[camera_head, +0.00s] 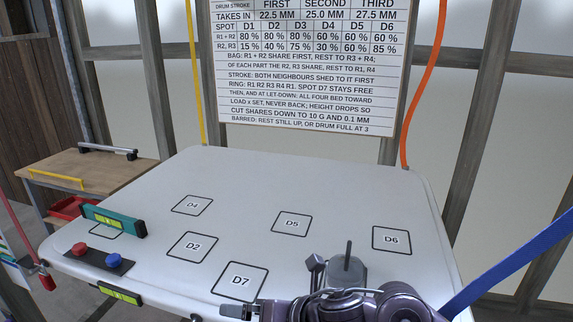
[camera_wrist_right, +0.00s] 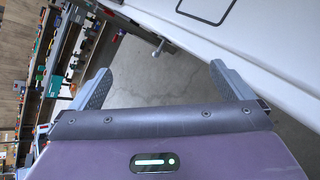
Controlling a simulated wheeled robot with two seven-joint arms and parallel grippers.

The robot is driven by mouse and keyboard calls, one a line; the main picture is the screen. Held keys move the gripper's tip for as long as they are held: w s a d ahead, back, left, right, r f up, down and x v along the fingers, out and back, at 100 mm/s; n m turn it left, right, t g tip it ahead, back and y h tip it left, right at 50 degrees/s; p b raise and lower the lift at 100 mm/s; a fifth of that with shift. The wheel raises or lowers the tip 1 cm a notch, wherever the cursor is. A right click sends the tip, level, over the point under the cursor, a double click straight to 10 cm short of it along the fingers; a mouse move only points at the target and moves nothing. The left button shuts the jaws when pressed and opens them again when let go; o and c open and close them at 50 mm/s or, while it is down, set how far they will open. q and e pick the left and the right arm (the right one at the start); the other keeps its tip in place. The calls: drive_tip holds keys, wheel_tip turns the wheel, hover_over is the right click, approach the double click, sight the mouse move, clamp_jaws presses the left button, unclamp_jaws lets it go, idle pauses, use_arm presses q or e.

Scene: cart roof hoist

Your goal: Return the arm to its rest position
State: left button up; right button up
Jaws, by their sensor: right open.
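My right arm (camera_head: 365,305) crosses the bottom of the head view, in front of the white panel's near edge. In the right wrist view, my right gripper (camera_wrist_right: 162,85) is open, with bare floor between its fingers. The white panel (camera_head: 300,170) lies flat with marked squares D4, D5, D6, D2 and D7; its edge also shows in the right wrist view (camera_wrist_right: 275,72). A grey block (camera_head: 347,270) with an upright dark rod stands behind my arm, its lower part hidden. My left gripper is out of view.
A green level (camera_head: 113,221) covers part of a square at the left. A box with red and blue buttons (camera_head: 99,259) and a yellow-green level (camera_head: 120,295) sit at the panel's left front. A wooden cart (camera_head: 85,172) stands beyond. Orange and blue straps run at the right.

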drive_tip(key=s+d+f+m+t+h, duration=0.1)
drive_tip(key=s+d+f+m+h, duration=0.15)
drive_tip(key=d+m, duration=0.75)
drive_tip(key=s+d+f+m+t+h, duration=0.1)
drive_tip(key=d+f+m+h, duration=0.25)
drive_tip(key=m, duration=1.15)
drive_tip(key=s+d+f+m+g+h, duration=0.45)
drive_tip(key=s+d+f+m, duration=0.25)
drive_tip(key=s+d+m, duration=0.5)
drive_tip(key=s+f+g+b, duration=0.1)
drive_tip(key=s+f+g, duration=0.15)
drive_tip(key=f, duration=2.95)
drive_tip(key=s+d+f+n+b, duration=0.1)
drive_tip(key=s+d+f, duration=0.1)
drive_tip(key=s+f, duration=1.6)
drive_tip(key=shift+s+d+f+y, duration=0.2)
drive_tip(key=shift+s+d+y, duration=0.2)
drive_tip(key=shift+s, duration=0.5)
